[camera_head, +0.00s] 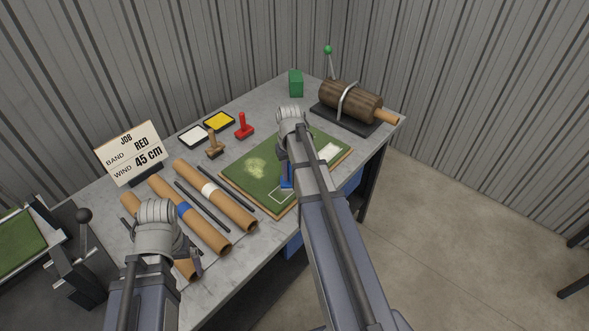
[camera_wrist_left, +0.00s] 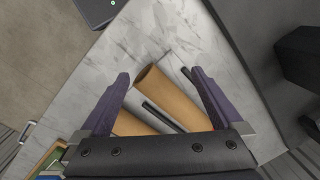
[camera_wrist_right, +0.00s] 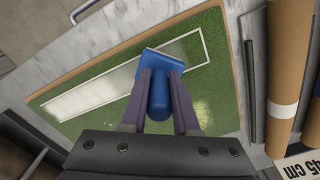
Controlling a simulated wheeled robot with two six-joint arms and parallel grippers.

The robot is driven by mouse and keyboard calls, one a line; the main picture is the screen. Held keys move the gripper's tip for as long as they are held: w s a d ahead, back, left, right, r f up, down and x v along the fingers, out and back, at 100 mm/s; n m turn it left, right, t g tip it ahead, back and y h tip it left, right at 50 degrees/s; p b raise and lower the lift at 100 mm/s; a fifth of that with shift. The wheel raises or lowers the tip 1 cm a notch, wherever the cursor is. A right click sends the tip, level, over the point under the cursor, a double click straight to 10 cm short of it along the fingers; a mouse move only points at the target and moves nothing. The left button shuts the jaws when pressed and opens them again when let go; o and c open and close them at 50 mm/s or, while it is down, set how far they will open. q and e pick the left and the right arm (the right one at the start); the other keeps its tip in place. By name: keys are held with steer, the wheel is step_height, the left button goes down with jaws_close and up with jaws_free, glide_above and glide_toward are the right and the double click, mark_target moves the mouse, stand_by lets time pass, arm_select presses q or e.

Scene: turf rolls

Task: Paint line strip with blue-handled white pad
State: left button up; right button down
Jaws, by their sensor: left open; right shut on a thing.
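My right gripper (camera_wrist_right: 160,74) is shut on the blue handle (camera_wrist_right: 159,102) of the pad. The pad's blue block (camera_wrist_right: 165,62) is low over the turf board (camera_wrist_right: 215,90), within the white-outlined strip; the arm partly hides the pad (camera_head: 286,182) in the head view. Its white underside is hidden, and contact with the turf is hard to tell. In the right wrist view, the line strip (camera_wrist_right: 92,97) is solid white left of the pad and greenish inside its outline to the right. My left gripper (camera_wrist_left: 161,76) is open above the cardboard tubes (camera_wrist_left: 168,98).
A red-handled pad (camera_head: 243,126), a tan-handled pad (camera_head: 214,145), and white (camera_head: 194,135) and yellow (camera_head: 219,121) trays sit behind the board. A sign (camera_head: 131,154) reads RED, 45 cm. A wooden roller (camera_head: 350,100) and green block (camera_head: 296,83) stand at the back right.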

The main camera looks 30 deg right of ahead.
steer(key=shift+a, duration=0.25)
steer(key=shift+s+a, duration=0.35)
steer(key=shift+a, duration=0.45)
steer(key=shift+s+a, duration=0.3)
steer(key=shift+a, duration=0.5)
steer(key=shift+a, duration=0.1)
steer(key=shift+s+a, duration=0.3)
steer(key=shift+a, duration=0.45)
steer(key=shift+s+a, duration=0.25)
steer(key=shift+a, duration=0.5)
steer(key=shift+w+d, duration=0.3)
steer(key=shift+d, duration=0.55)
steer(key=shift+w+d, duration=0.3)
steer(key=shift+d, duration=0.55)
steer(key=shift+d, duration=0.1)
steer(key=shift+w+d, duration=0.3)
steer(key=shift+d, duration=0.45)
steer(key=shift+w+d, duration=0.25)
steer(key=shift+d, duration=0.45)
